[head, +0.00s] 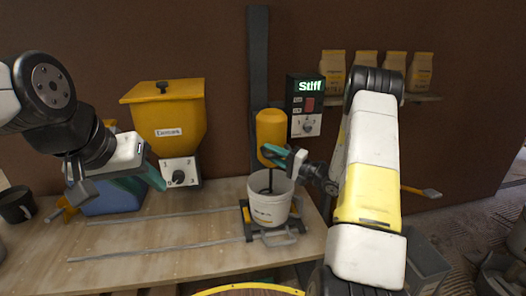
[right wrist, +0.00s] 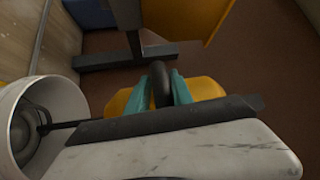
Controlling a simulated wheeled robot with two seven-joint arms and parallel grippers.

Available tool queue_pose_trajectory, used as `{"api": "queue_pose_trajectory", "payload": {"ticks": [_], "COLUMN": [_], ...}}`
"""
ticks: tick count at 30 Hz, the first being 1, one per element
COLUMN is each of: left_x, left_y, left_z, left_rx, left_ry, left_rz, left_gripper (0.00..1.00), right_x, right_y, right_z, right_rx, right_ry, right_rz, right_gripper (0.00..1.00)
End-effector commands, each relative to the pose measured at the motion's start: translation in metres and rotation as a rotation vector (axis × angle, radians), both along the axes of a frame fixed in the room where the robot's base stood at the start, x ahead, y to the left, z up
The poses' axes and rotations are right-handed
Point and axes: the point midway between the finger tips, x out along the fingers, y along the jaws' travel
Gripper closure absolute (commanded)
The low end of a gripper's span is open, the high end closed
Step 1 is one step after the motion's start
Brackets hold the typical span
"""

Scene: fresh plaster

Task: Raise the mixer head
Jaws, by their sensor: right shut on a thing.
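The yellow mixer head (head: 270,128) hangs on a dark upright post (head: 258,60) over a white bucket (head: 268,209). A dark shaft (head: 269,181) runs from the head down into the bucket. My right gripper (head: 274,155) is at the lower part of the head; in the right wrist view its teal fingers (right wrist: 168,90) are shut on a black handle (right wrist: 160,85) in front of the yellow head (right wrist: 205,88). The bucket and stirring shaft also show at the left there. My left gripper (head: 146,184) looks open and empty, left of the mixer, above the bench.
A control box (head: 305,103) beside the post reads "Stiff". A yellow hopper (head: 170,125) with a dial stands at the back left. A blue container (head: 112,200) sits behind my left gripper. Metal rails (head: 160,249) lie on the wooden bench. Paper bags (head: 420,72) stand on a shelf.

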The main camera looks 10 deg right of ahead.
Motion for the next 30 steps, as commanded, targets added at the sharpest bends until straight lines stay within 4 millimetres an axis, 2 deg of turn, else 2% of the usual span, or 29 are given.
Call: {"api": "queue_pose_trajectory", "payload": {"ticks": [23, 26, 30], "left_x": [0.0, 0.0, 0.0], "left_y": [0.0, 0.0, 0.0], "left_z": [0.0, 0.0, 0.0], "left_rx": [0.0, 0.0, 0.0], "left_ry": [0.0, 0.0, 0.0], "left_rz": [0.0, 0.0, 0.0], "left_gripper": [0.64, 0.64, 0.64], "right_x": [0.0, 0.0, 0.0], "right_y": [0.001, 0.001, 0.0], "right_z": [0.004, 0.008, 0.027], "right_rx": [0.006, 0.005, 0.004], "right_ry": [-0.009, -0.01, -0.014], "right_rz": [0.003, 0.003, 0.002], "right_gripper": [1.0, 1.0, 1.0]}}
